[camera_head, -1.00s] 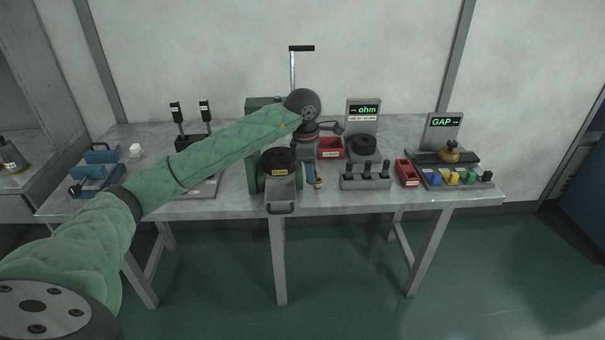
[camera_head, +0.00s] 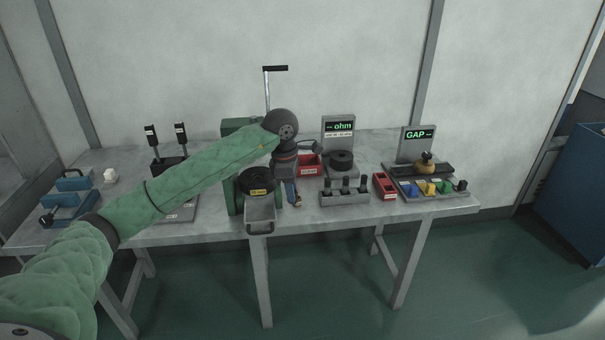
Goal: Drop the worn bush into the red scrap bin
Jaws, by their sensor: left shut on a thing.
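My left arm reaches over the bench from the left. My left gripper (camera_head: 292,190) points down near the bench's front edge, just right of the black-topped green machine. It is shut on a small brownish piece (camera_head: 297,201), taken to be the worn bush, mostly hidden at the fingertips. A red bin (camera_head: 308,167) with a pale label stands just behind and right of the gripper, partly covered by it. A second, narrower red bin (camera_head: 385,187) stands farther right. The labels are too small to read, so I cannot tell which is the scrap bin. My right gripper is out of view.
The green machine (camera_head: 233,190) with a tall lever (camera_head: 267,92) stands left of the gripper. A rack with black pegs (camera_head: 344,198) and an ohm meter (camera_head: 338,128) are to the right. A GAP gauge station (camera_head: 417,134) is farther right. Blue holders (camera_head: 69,207) sit far left.

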